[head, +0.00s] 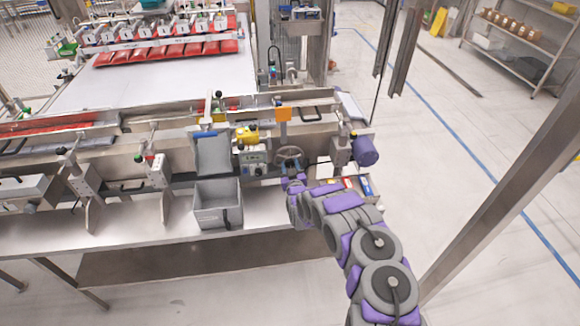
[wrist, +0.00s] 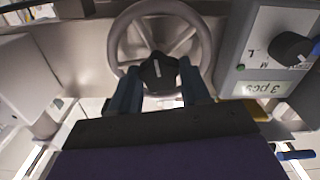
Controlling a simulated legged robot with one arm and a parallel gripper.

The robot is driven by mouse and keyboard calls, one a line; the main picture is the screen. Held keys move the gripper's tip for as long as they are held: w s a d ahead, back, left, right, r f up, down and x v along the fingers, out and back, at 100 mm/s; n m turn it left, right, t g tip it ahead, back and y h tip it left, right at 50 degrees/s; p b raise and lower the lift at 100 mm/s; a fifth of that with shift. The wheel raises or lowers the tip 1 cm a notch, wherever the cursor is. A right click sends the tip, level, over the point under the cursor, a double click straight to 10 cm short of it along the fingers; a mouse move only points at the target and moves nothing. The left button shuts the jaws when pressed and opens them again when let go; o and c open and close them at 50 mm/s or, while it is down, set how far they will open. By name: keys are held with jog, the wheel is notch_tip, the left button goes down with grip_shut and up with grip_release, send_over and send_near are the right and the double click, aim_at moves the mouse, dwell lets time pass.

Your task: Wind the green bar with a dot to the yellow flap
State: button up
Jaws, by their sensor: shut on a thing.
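My gripper (head: 288,180) is at the front of the machine, at a grey spoked handwheel (head: 290,152). In the wrist view, my gripper's fingers (wrist: 160,88) are shut on the black hub (wrist: 158,72) of the handwheel (wrist: 205,38). The hub bears a short white mark. An orange-yellow flap (head: 283,114) stands upright above the wheel in the head view. A yellow part (head: 246,135) is to its left. I cannot make out a green bar with a dot in either view.
A control box (head: 254,157) with a black knob is left of the wheel; the box shows at the right of the wrist view (wrist: 262,50). A purple motor (head: 365,151) is to the right. A grey bin (head: 217,218) stands on the front shelf.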

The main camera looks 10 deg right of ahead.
jog(key=shift+c, duration=1.1)
jog(key=shift+r+m+p, duration=0.2)
jog(key=shift+m+p, duration=0.4)
jog(key=shift+p, duration=0.35)
jog(key=shift+m+p, duration=0.3)
jog(key=shift+m, duration=0.1)
jog(key=o, duration=1.1)
jog(key=shift+f, duration=0.1)
jog(key=shift+c, duration=0.2)
jog(key=shift+s+f, duration=0.15)
jog(key=shift+s, duration=0.4)
jog(key=s+p, duration=0.3)
jog(key=s, duration=1.3)
